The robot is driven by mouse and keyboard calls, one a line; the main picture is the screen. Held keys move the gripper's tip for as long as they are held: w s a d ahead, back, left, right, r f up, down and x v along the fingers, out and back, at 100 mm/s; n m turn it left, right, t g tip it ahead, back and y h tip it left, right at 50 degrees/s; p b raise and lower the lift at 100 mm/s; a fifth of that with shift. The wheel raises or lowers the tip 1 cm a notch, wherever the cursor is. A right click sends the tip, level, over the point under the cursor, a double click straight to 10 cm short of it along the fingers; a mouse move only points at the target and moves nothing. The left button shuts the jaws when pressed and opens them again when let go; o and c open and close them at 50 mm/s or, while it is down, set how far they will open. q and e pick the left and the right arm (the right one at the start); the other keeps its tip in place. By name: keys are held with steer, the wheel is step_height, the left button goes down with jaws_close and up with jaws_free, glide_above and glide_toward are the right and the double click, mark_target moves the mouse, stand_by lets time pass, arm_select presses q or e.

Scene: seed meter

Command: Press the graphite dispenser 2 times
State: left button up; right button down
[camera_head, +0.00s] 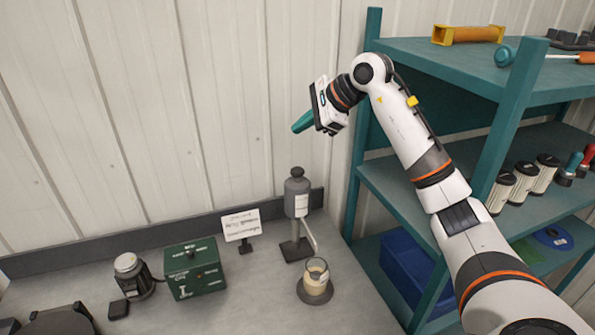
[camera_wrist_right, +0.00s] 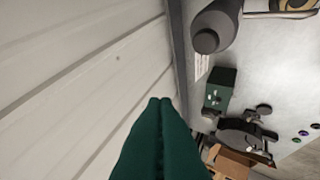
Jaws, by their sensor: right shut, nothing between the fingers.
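The graphite dispenser (camera_head: 297,200) is a grey bottle-like body with a dark round knob on top, on a dark stand at the back of the bench. Its top also shows in the right wrist view (camera_wrist_right: 208,38). A cream cup (camera_head: 317,272) on a dark round base stands in front of it. My right gripper (camera_head: 300,125) has green fingers, shut and empty. In the head view it is up above the dispenser, apart from it, pointing left and slightly down. The green fingers also show shut in the right wrist view (camera_wrist_right: 160,105). My left gripper is not in view.
A small white sign (camera_head: 240,224) stands left of the dispenser. A green box (camera_head: 194,268) and a grey-and-black device (camera_head: 132,272) are further left. A teal shelf (camera_head: 430,52) with tools and canisters stands right, close to my right arm. A wall is behind.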

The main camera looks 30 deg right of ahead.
steer(key=b, duration=0.5)
glide_above(297, 170)
steer(key=s, duration=0.1)
steer(key=f, duration=0.4)
steer(key=d+f, duration=0.1)
steer(key=f, duration=0.2)
steer(key=shift+f, duration=0.1)
steer(key=shift+f+b, duration=0.45)
steer(key=shift+b, duration=0.05)
steer(key=shift+f, duration=0.15)
stand_by(0.6)
steer(key=shift+f+b, duration=0.3)
steer(key=shift+a+f+b, duration=0.1)
steer(key=shift+f+b, duration=0.65)
steer(key=shift+f, duration=0.25)
stand_by(0.9)
steer(key=shift+r, duration=0.1)
steer(key=shift+r+p, duration=1.1)
steer(key=shift+r, duration=0.15)
steer(key=shift+r, duration=0.15)
